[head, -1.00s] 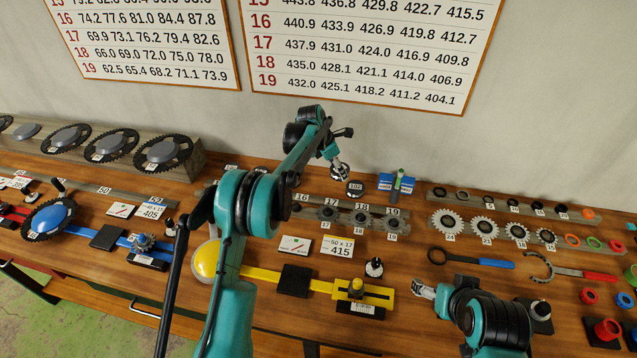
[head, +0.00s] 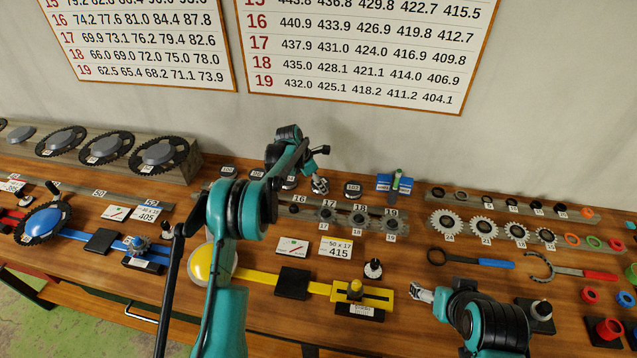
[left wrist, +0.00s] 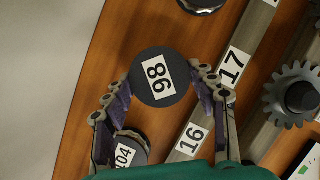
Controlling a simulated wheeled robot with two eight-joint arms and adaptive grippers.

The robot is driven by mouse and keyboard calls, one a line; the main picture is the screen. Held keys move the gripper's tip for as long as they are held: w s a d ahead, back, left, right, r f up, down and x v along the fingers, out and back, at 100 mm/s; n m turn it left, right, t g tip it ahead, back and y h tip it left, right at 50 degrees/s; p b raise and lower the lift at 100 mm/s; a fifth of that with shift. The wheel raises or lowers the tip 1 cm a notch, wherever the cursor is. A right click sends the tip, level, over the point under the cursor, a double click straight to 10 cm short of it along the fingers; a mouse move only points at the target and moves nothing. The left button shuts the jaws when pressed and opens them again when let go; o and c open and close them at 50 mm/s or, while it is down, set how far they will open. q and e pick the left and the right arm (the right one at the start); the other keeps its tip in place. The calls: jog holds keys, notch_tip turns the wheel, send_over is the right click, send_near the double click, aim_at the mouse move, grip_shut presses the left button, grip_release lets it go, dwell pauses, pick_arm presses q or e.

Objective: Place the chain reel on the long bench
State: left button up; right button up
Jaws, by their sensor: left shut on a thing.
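A dark round chain reel with a white label reading 98 (left wrist: 155,77) sits between the fingertips of my left gripper (left wrist: 163,88) in the left wrist view. The gripper is shut on it. The reel looks larger than a similar disc labelled 104 (left wrist: 130,150), so it appears raised.
Several dark discs stand in a row along the back, one (head: 352,188) just right of my left gripper. A grey rail with sprockets (head: 358,215) lies in front. A blue box (head: 384,183) stands to the right. Bare wood shows around the yellow stand (head: 258,274).

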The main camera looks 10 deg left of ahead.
pick_arm(q)
jog(key=shift+f, duration=0.2)
jog(key=o, duration=1.7)
jog(key=shift+c, duration=0.2)
jog(key=shift+r, duration=0.1)
